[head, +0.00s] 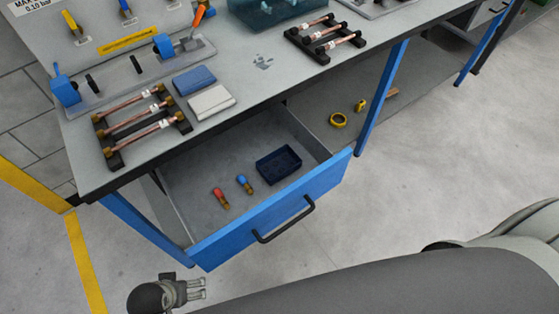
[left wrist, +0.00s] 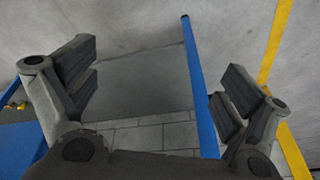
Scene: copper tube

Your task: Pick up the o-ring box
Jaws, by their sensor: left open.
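A small dark navy open-topped box (head: 278,166), which looks like the o-ring box, sits in the open drawer (head: 190,182) towards its right side. The box's contents are too dark to tell. My left gripper (head: 200,288) is at the bottom left of the head view, outside and in front of the drawer and apart from the box. In the left wrist view its two fingers (left wrist: 155,85) are spread wide with nothing between them. The box does not show in that view. My right gripper is not in view.
The drawer's blue front (head: 270,212) with a black handle (head: 284,221) stands pulled out below the bench top. A red-handled fitting (head: 220,198) and a blue-handled fitting (head: 244,185) lie left of the box. A yellow ring (head: 338,120) lies beneath the bench. Blue legs (head: 382,98) support the bench.

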